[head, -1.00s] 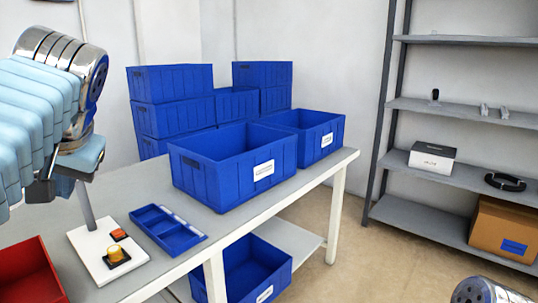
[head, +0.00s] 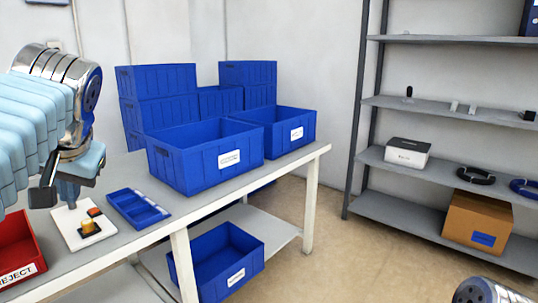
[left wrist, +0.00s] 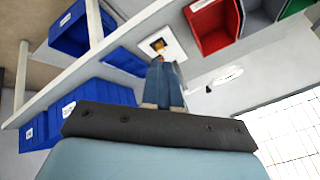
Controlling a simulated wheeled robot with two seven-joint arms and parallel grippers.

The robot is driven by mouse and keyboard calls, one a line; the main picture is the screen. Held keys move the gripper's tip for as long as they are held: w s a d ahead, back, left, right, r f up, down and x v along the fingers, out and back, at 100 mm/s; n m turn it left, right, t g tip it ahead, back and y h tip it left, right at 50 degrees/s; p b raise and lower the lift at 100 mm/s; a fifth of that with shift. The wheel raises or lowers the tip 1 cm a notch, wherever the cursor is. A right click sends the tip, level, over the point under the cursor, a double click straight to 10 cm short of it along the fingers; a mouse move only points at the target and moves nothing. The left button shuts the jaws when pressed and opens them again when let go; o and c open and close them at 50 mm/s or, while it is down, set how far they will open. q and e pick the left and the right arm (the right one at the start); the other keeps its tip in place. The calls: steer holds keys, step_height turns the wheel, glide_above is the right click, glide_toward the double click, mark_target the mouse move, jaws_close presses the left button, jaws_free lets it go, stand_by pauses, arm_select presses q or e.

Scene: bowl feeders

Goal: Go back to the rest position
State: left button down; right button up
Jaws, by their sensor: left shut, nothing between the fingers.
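My left gripper (head: 68,203) hangs at the left of the head view, above the table's near left part. In the left wrist view its fingers (left wrist: 164,75) are together with nothing between them. My right gripper is out of view; only a metal part of my right arm shows at the bottom right corner of the head view.
The table (head: 235,202) holds a white plate (head: 68,238) with a yellow-and-black part (head: 90,227), a blue divided tray (head: 138,209), a red bin (head: 20,255) and several blue crates (head: 205,155). A shelf rack (head: 420,215) stands at right; floor between is clear.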

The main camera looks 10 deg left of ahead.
arm_select(q)
steer(key=w+d+f+m+h, duration=0.15)
steer(key=w+f, duration=0.35)
steer(key=f, duration=0.5)
steer(key=w+d+f+t+h, duration=0.1)
steer(key=w+f+h, duration=0.3)
steer(key=f, duration=0.5)
steer(key=w+d+f+m+h, duration=0.1)
steer(key=w+f+h, duration=0.1)
steer(key=w+f, duration=0.6)
steer(key=s+d+f+g+h, duration=0.1)
steer(key=s+d+f, duration=0.1)
steer(key=d+f, duration=0.6)
steer(key=s+d+f+h, duration=0.2)
steer(key=d+f, duration=0.2)
steer(key=f, duration=0.8)
steer(key=s+d+f+g, duration=0.1)
steer(key=s+d+f, duration=0.4)
steer(key=s+f, duration=0.4)
steer(key=s+d+f+g, duration=0.2)
steer(key=s+d+f, duration=0.4)
steer(key=s+f, duration=0.3)
steer(key=shift+s+d+n, duration=0.2)
steer(key=shift+s+n, duration=0.25)
steer(key=shift+s, duration=0.05)
